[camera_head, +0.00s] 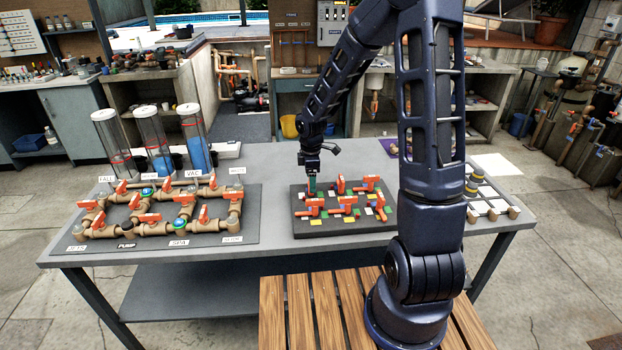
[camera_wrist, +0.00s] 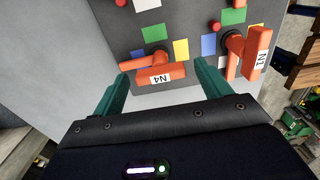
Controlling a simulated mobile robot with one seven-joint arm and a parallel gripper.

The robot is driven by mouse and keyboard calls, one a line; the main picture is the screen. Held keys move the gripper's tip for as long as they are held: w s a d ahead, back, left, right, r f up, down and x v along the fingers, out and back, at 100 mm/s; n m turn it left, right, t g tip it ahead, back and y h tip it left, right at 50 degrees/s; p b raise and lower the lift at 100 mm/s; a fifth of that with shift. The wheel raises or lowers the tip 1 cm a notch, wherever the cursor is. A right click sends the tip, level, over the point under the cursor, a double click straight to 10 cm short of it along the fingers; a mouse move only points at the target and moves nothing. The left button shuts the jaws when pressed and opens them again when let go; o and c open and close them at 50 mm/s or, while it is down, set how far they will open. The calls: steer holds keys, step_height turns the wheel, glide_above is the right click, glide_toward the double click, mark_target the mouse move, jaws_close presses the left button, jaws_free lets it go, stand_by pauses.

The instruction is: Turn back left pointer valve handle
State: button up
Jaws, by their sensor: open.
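The dark board (camera_head: 302,231) on the table carries several orange pointer valve handles among coloured tiles. The back left handle, labelled N4 (camera_wrist: 158,76), shows in the wrist view near the board's corner. In the head view it is mostly hidden by my gripper (camera_head: 311,186). My gripper also shows in the wrist view (camera_wrist: 162,69), with its teal fingers open on either side of the N4 handle. I cannot tell whether a finger touches it. The front left handle, labelled N1 (camera_wrist: 254,52), stands to the right in the wrist view, outside the fingers; it also shows in the head view (camera_head: 313,207).
Other orange handles (camera_head: 340,184) stand close by on the board. A pipe assembly (camera_head: 155,229) with orange valves and clear tubes (camera_head: 150,140) stand to the left. A rack (camera_head: 493,205) lies at right. The table strip between pipes and board is clear.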

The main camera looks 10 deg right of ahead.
step_height(320, 180, up, 11)
stand_by(0.7)
